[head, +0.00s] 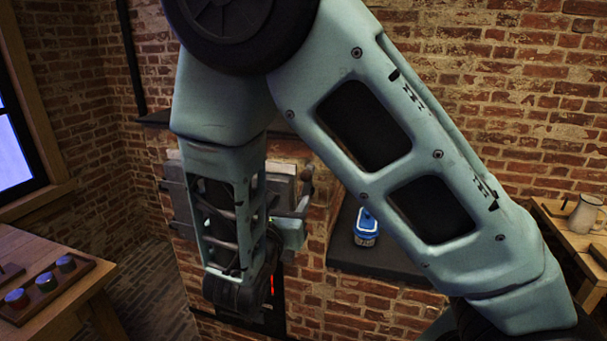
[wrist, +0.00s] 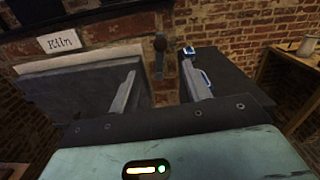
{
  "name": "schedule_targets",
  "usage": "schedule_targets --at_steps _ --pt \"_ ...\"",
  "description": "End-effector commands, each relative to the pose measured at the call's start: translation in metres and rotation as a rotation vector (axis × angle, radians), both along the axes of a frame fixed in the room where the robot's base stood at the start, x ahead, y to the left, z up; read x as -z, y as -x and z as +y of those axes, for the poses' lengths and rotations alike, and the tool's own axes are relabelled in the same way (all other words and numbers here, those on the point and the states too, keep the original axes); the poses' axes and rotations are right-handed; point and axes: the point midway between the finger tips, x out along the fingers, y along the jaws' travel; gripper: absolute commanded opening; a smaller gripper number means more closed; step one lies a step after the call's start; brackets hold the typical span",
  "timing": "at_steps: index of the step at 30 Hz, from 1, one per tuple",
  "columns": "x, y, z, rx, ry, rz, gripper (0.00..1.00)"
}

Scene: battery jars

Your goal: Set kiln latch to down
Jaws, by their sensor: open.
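The kiln latch (wrist: 159,58) is a dark bar with a rounded knob at its top, standing upright against the brick beside the kiln door in the wrist view. It also shows in the head view (head: 306,184), partly behind my arm. The kiln door (wrist: 75,88) is a grey panel under a white "Kiln" sign (wrist: 68,39). My gripper (wrist: 162,88) is open and empty, its two fingers apart. The latch appears between the fingers in the picture, beyond their tips, with no contact visible. In the head view my arm hides much of the kiln front.
A blue-topped jar (head: 366,226) stands on a dark ledge (head: 382,262) right of the kiln. A wooden tray (head: 62,302) with several blue-topped jars lies on the left table. A pale mug (head: 585,213) stands on the right table.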

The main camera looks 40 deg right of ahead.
Motion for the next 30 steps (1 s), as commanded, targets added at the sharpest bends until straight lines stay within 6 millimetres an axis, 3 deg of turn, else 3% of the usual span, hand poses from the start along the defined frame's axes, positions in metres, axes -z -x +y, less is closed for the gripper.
schedule_targets --at_steps 9,15,21,30 --pt "-0.003 -0.04 -0.055 0.006 0.0 0.002 0.48" --pt "-0.003 -0.061 -0.08 0.004 -0.001 0.0 0.48" --pt "-0.001 -0.071 -0.093 0.002 -0.001 0.0 0.48" --pt "0.0 -0.073 -0.095 0.0 -0.002 -0.001 0.48"
